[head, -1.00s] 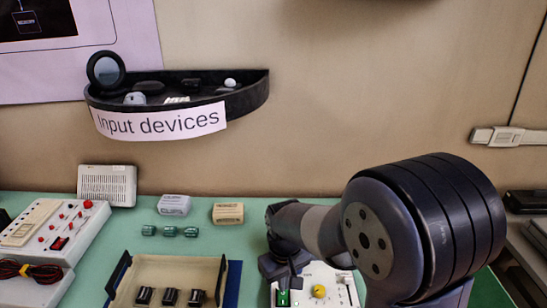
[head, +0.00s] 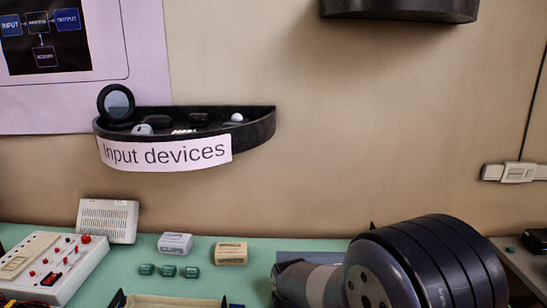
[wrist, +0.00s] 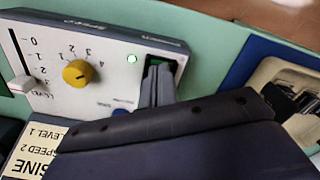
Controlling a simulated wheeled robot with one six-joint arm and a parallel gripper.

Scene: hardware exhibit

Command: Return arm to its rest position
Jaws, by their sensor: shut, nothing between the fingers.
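My gripper (wrist: 158,88) shows in the wrist view with its fingers together and nothing between them. Its tips are close to a green rocker switch (wrist: 155,62) on a white control panel (wrist: 110,92); I cannot tell whether they touch it. The panel also has a yellow knob (wrist: 77,73), a white slider (wrist: 22,85) and a lit green lamp (wrist: 131,59). In the head view, my arm fills the lower right, and the gripper and panel are out of sight.
A card (wrist: 38,152) reading SINE, SPEED 2, LEVEL 1 lies beside the panel. In the head view, a tray (head: 170,301), small boxes (head: 175,244) and a red-buttoned device (head: 50,265) stand left of my arm. A labelled shelf (head: 255,128) hangs on the wall above.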

